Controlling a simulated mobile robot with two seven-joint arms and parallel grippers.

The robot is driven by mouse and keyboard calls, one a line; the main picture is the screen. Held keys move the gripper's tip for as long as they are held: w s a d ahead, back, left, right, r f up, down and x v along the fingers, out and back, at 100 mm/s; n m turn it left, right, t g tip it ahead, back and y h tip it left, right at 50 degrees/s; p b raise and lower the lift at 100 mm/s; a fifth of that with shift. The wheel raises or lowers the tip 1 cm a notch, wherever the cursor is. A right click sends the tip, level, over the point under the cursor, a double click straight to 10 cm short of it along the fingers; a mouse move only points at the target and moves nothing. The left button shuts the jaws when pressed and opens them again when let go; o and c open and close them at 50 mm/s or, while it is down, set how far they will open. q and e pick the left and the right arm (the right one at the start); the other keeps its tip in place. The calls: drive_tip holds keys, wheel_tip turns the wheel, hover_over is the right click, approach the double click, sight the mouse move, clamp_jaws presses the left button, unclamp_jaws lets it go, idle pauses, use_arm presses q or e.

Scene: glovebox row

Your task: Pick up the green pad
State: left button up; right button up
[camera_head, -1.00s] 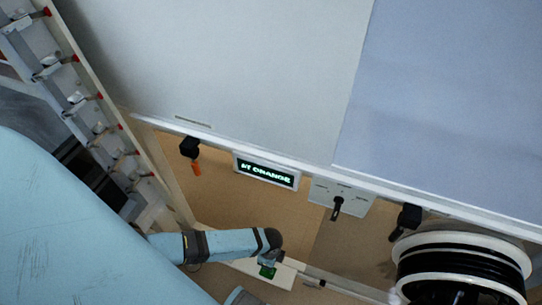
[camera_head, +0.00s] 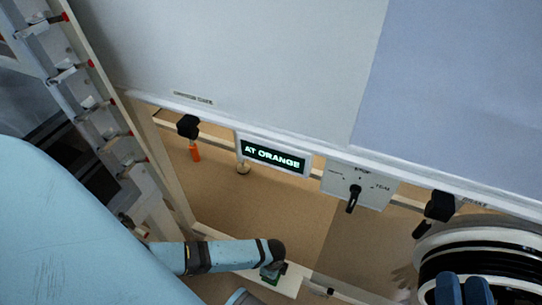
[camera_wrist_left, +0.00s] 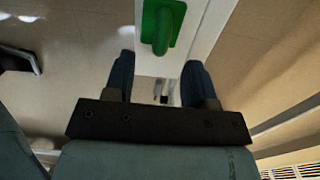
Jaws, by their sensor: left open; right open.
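The green pad (camera_wrist_left: 163,24) is a bright green piece with a rounded raised grip on a flat plate. It lies on a narrow white ledge in the left wrist view. My left gripper (camera_wrist_left: 158,62) is open, its two dark blue fingers apart, with the pad beyond the fingertips and nothing between them. In the head view, the end of my left arm hangs over the ledge and mostly hides the pad (camera_head: 270,275). My right gripper (camera_head: 463,291) shows two blue fingers at the lower right, open, in front of a round port.
The round black and white port (camera_head: 470,245) stands at the lower right. A rail carries a lit sign (camera_head: 273,153) reading "AT ORANGE", a switch plate (camera_head: 358,183), and an orange-handled fitting (camera_head: 195,150). A white ledge (camera_head: 285,284) runs below. White framework stands at left.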

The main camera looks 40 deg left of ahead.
use_arm(q)
drive_tip(key=f+b, duration=0.2)
drive_tip(key=f, duration=0.1)
drive_tip(key=f+b, duration=0.1)
drive_tip(key=b, duration=0.1)
drive_tip(key=shift+a+f, duration=0.25)
drive_tip(key=shift+a, duration=0.15)
drive_tip(key=shift+f+b, duration=0.15)
drive_tip(key=shift+b, duration=0.15)
clamp_jaws()
use_arm(e)
wheel_tip(320, 180, down, 6)
drive_tip(key=g, duration=0.2)
drive_tip(key=shift+w+a+f+n, duration=0.15)
drive_tip(key=shift+a+n, duration=0.15)
drive_tip(key=shift+a, duration=0.15)
